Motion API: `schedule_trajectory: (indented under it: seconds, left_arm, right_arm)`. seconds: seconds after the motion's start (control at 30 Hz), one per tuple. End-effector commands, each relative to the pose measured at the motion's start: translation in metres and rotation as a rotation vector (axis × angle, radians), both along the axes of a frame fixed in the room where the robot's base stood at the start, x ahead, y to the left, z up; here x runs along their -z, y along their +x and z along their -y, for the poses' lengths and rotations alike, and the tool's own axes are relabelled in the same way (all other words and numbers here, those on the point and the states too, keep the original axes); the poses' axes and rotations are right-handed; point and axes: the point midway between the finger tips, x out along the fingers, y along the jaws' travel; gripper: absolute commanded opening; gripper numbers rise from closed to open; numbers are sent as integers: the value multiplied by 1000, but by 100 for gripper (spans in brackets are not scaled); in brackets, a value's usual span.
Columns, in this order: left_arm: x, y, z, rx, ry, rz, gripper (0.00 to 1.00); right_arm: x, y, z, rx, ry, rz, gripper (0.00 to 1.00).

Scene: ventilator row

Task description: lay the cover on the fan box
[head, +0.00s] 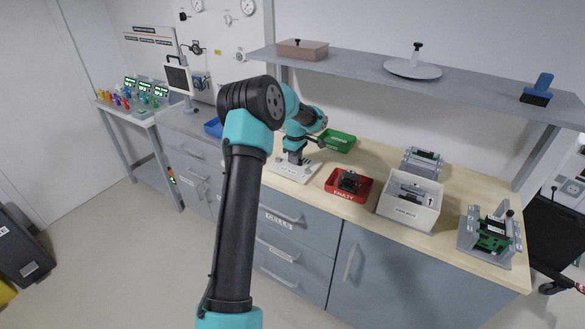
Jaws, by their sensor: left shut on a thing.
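My left arm rises from the bottom and bends down over the bench. My left gripper (295,157) is low over a white labelled plate (283,169) on the bench. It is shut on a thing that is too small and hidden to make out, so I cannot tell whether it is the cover. A white open-topped box (408,215) with grey parts inside stands to the right on the bench. Its label is too small to read, and I cannot tell whether it is the fan box. My right gripper is not in view.
A red tray (337,194) with a dark part lies between the plate and the white box. A green tray (341,137) is behind. Grey fixtures stand at the back (423,160) and right (505,258). A shelf (470,89) overhangs the bench, holding knobbed lids and a brush.

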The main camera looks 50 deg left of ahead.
Motion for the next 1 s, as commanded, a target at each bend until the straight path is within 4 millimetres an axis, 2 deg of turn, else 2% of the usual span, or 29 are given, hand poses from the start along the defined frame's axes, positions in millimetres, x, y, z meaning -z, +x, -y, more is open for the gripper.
schedule_trajectory:
  seconds: [0.5, 0.83, 1.0]
  left_arm:
    - [-16, 0, 0, 0, 1, 2, 0]
    - [-17, 0, 0, 0, 0, 1, 0]
    - [-22, 5, 9, 18, 1, 2, 0]
  right_arm:
    - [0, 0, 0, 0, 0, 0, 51]
    - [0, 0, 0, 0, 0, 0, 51]
    - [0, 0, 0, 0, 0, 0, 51]
